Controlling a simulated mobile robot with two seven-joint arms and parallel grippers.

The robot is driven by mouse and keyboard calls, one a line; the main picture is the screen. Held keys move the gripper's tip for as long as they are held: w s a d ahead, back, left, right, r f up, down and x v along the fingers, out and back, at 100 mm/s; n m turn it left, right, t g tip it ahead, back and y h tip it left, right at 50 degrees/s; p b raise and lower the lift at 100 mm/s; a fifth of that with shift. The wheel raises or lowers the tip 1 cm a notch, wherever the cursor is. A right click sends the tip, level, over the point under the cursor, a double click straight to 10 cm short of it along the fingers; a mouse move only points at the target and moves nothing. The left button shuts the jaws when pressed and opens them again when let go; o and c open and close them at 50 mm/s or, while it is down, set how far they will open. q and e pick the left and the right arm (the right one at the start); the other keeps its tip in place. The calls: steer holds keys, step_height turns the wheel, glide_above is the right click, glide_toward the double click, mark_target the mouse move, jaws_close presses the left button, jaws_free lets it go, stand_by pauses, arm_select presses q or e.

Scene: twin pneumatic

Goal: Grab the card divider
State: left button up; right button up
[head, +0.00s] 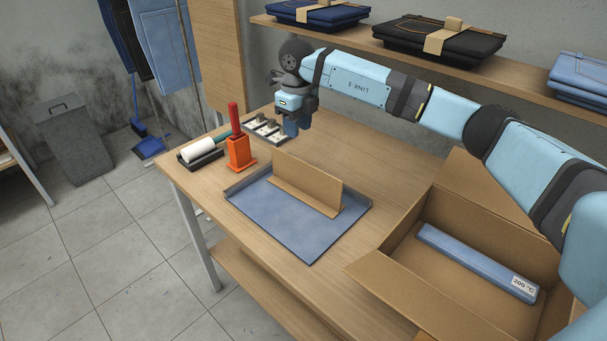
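The card divider (307,182) is a brown cardboard piece with an upright panel and a flat foot. It stands on a blue mat in a shallow tray (290,222) on the wooden table. My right gripper (291,128) is in the air above and behind the divider's left end, pointing down and apart from it. Its fingers are small and dark here, and I cannot tell whether they are open or shut. My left gripper is not in view.
An open cardboard box (400,245) at the right holds a long blue packet (480,262). An orange holder (240,153) with a red-handled tool and a white roll (198,149) stand left of the tray. A shelf (360,45) with folded clothes runs behind my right arm.

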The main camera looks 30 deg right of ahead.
mark_target(298, 160)
steer(key=f, duration=0.7)
steer(key=shift+s+a+f, duration=0.1)
steer(key=shift+s+f, duration=0.05)
steer(key=shift+s, duration=0.05)
steer(key=shift+f, duration=3)
jaws_close()
